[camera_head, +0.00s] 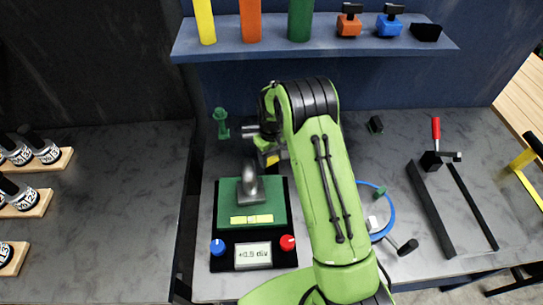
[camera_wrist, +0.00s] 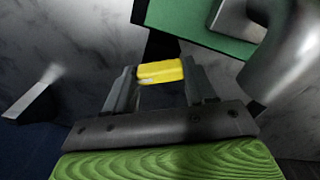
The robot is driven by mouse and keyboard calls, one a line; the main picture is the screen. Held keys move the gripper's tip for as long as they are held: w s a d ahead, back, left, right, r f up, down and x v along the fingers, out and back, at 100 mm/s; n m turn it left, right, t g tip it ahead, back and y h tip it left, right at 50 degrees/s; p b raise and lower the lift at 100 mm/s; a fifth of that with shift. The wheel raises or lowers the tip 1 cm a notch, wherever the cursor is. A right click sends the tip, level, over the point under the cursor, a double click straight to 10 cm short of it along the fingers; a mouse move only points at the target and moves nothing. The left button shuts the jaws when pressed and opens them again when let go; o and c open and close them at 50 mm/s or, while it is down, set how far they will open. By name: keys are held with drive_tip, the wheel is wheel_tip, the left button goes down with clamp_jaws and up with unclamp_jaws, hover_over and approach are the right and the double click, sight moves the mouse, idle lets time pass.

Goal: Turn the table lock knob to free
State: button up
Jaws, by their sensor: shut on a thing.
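The positioner's green table (camera_head: 228,205) sits on a black base with a curved grey metal piece (camera_head: 250,185) on top. At its back edge is a small yellow piece (camera_head: 272,160), apparently the lock knob, partly hidden by my arm. My gripper (camera_head: 267,148) is over this back edge. In the wrist view, the fingers of my gripper (camera_wrist: 160,80) are shut on the yellow knob (camera_wrist: 160,71), one on each side. The green table (camera_wrist: 188,20) and grey piece (camera_wrist: 285,50) show beyond it. I cannot read any lock marking.
The base front has a blue knob (camera_head: 217,247), a red knob (camera_head: 288,243) and a display (camera_head: 253,256), apparently reading +0.9 DIV. A green stand (camera_head: 221,124) is behind left. A blue ring (camera_head: 390,215) and a clamp (camera_head: 437,157) lie right. A blue shelf (camera_head: 340,45) overhangs behind.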

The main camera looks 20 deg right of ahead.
sight(271, 159)
drive_tip(key=shift+n, duration=0.3)
drive_tip(key=n+b, duration=0.2)
drive_tip(key=n, duration=0.3)
drive_tip(key=n+b, duration=0.2)
drive_tip(key=n, duration=0.4)
drive_tip(key=shift+n, duration=0.3)
idle(0.5)
drive_tip(key=o, duration=1)
drive_tip(key=shift+o, duration=0.2)
wheel_tip(271, 159, up, 16)
drive_tip(key=p, duration=0.1)
drive_tip(key=shift+f, duration=0.1)
